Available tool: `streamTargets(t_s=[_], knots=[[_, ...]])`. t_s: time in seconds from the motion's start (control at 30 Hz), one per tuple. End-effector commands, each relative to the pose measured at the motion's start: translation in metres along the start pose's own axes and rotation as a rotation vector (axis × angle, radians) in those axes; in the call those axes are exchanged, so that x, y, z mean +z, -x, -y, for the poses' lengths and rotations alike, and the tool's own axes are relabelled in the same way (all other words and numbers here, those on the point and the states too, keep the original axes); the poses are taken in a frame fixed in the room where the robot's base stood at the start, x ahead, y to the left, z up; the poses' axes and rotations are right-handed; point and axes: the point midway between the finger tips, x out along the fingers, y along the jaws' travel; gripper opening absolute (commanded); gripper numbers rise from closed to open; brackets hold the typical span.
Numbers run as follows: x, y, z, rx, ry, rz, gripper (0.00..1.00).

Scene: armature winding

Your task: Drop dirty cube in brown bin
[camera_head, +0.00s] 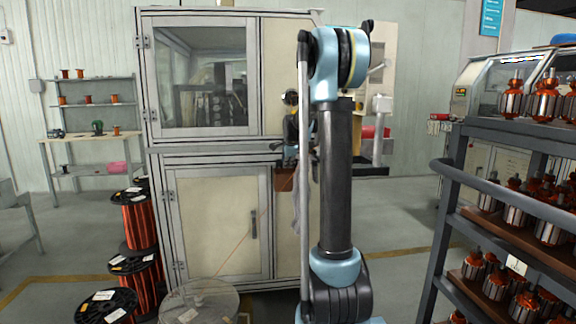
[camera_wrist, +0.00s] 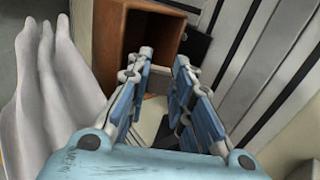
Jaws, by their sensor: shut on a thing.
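The brown bin (camera_wrist: 152,38) is an open box at the top of the wrist view, with its opening just beyond my fingertips. In the head view the bin (camera_head: 285,181) is small, in front of the cabinet and partly hidden by my arm. In the head view my gripper is mostly hidden behind my arm, just above the bin.
A grey-white cloth-like thing (camera_wrist: 50,90) hangs close left of my gripper. A large cabinet (camera_head: 215,215) stands behind the bin. Wire spools (camera_head: 135,240) stand at left; a rack (camera_head: 485,190) of armatures stands at right. Floor between cabinet and rack is clear.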

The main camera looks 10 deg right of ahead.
Motion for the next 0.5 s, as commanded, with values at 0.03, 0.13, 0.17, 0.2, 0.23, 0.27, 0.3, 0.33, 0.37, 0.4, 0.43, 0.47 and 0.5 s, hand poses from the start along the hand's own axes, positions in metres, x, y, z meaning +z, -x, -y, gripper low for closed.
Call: streamTargets(t_s=[0.03,0.13,0.17,0.2,0.23,0.27,0.3,0.33,0.37,0.4,0.43,0.47,0.5], knots=[[0.0001,-0.0001,0.0001,0.000,0.000,0.000,0.14],[0.0001,0.0000,0.0000,0.000,0.000,0.000,0.14],[0.0001,0.0000,0.0000,0.000,0.000,0.000,0.14],[0.0001,0.0000,0.0000,0.000,0.000,0.000,0.23],[0.0001,0.0001,0.0000,0.000,0.000,0.000,0.30],[0.0001,0.0001,0.0000,0.000,0.000,0.000,0.36],[0.0001,0.0001,0.0000,0.000,0.000,0.000,0.44],[0.0001,0.0001,0.0000,0.000,0.000,0.000,0.44],[0.0001,0.0001,0.0000,0.000,0.000,0.000,0.44],[0.0001,0.0001,-0.0001,0.000,0.000,0.000,0.44],[0.0001,0.0001,-0.0001,0.000,0.000,0.000,0.44],[0.0001,0.0001,-0.0001,0.000,0.000,0.000,0.44],[0.0001,0.0001,-0.0001,0.000,0.000,0.000,0.44]])
